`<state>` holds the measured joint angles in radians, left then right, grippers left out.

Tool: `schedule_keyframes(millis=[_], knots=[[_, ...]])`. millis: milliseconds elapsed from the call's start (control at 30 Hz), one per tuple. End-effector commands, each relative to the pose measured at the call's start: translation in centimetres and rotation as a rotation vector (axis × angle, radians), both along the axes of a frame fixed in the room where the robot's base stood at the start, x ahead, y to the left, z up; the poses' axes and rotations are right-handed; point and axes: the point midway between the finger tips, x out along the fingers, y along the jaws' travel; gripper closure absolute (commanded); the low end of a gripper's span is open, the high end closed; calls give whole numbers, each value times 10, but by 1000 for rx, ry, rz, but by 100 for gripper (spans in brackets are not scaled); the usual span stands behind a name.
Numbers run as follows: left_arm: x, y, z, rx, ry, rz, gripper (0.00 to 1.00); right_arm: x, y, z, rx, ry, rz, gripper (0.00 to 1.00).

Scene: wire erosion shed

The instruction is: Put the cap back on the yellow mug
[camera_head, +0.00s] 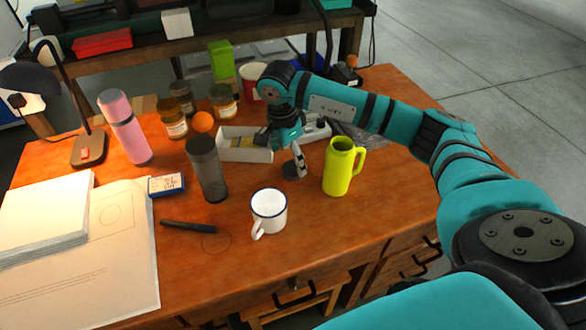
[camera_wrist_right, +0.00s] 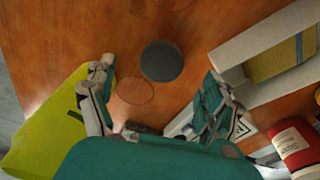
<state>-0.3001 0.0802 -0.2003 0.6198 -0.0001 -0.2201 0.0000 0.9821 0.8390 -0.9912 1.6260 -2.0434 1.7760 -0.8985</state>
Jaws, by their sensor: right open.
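The yellow mug (camera_head: 338,170), tall and lime-coloured with a handle on its right, stands upright on the wooden desk. It also shows at the left of the right wrist view (camera_wrist_right: 38,135). A dark grey round cap (camera_head: 291,173) lies flat on the desk, left of the mug. In the right wrist view the cap (camera_wrist_right: 161,61) is a plain disc between the lines of the two fingers. My right gripper (camera_head: 297,160) points down just above the cap, open and empty. Part of the cap is hidden behind it in the head view. My left gripper is not in view.
A white enamel mug (camera_head: 268,212) stands in front, a dark grey tumbler (camera_head: 207,170) to the left. The desk right of the white mug is clear.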

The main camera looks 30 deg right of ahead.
Motion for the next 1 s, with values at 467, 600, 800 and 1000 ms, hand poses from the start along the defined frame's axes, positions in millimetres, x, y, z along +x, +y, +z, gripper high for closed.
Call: schedule_keyframes(millis=[467,600,800,1000], knots=[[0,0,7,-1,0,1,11,3,-10,-47,0,1,0,15],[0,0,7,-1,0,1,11,3,-10,-47,0,2,0,15],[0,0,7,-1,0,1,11,3,-10,-47,0,1,0,27],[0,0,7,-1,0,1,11,3,-10,-46,0,1,0,53]])
